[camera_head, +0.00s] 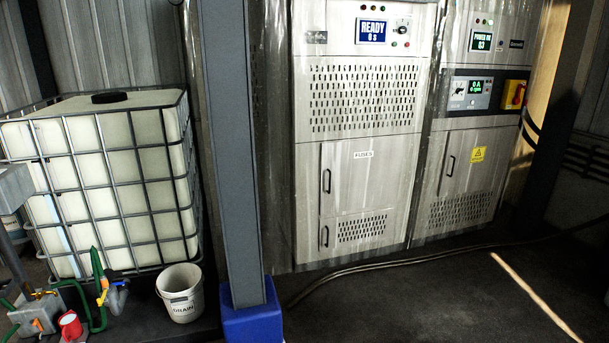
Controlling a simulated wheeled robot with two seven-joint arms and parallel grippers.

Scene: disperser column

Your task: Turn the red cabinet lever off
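The red lever (519,94) is small and sits on a yellow switch plate (507,95) at the right edge of the right-hand grey cabinet (459,190). It appears tilted, but its exact position is too small to tell. A green-lit display reading "POWER ON" (483,41) is above it to the left. A second panel (470,93) with a green display reading "0 A" is just left of the lever. Neither of my grippers is in view.
A left cabinet (366,180) has a blue "READY" display. A grey post (231,150) on a blue base (251,324) stands in front. A cable (400,260) crosses the floor, otherwise clear before the cabinets.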

